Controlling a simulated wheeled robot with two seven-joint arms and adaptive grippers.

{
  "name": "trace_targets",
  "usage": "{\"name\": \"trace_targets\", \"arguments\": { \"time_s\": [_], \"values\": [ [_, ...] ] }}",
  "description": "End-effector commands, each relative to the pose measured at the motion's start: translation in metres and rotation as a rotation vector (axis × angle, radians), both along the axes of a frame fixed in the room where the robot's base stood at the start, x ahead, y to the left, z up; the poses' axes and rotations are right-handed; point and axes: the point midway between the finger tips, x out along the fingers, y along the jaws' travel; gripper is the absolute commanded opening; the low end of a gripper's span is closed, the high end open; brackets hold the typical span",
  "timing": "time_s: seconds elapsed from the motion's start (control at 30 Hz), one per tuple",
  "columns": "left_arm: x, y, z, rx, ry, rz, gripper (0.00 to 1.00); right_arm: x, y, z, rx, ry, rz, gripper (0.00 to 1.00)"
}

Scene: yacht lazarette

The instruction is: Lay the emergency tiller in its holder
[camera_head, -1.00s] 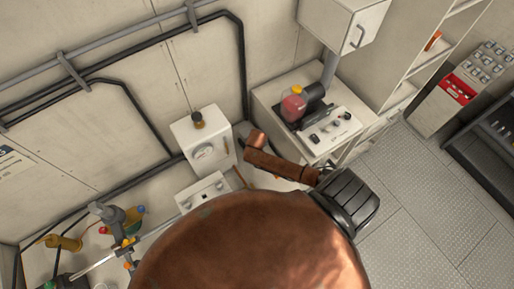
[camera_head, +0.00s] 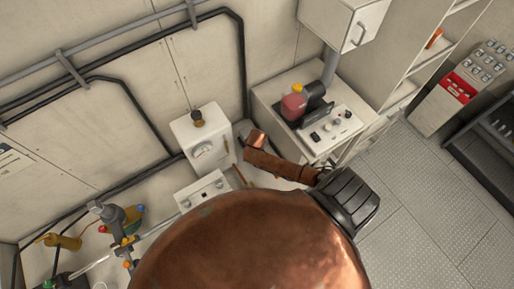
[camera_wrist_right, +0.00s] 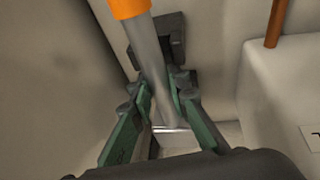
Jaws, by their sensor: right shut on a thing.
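In the right wrist view my right gripper (camera_wrist_right: 165,128) has green fingers shut on a grey bar with an orange band (camera_wrist_right: 130,6), which looks like the emergency tiller (camera_wrist_right: 148,58). The bar runs up and left out of the picture. Behind it is a dark bracket (camera_wrist_right: 174,32) by a pale wall; I cannot tell if it is the holder or if the bar touches it. In the head view my copper-coloured arm hides the right gripper. A thin pale rod (camera_head: 155,230) shows left of that arm; I cannot tell if it is the tiller. My left gripper is out of view.
A white gauge box (camera_head: 205,150) stands by the wall. A red jar (camera_head: 293,106) sits on a white console (camera_head: 343,140). The floor (camera_head: 415,215) at right is clear.

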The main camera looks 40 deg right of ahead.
Motion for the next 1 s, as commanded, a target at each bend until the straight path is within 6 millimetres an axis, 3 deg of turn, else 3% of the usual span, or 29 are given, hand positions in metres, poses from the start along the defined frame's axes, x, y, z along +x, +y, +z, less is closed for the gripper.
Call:
{"name": "trace_targets", "arguments": {
  "time_s": [1.0],
  "values": [
    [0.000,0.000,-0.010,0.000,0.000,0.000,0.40,-0.001,0.000,-0.019,0.000,0.002,0.001,0.00]
  ]
}}
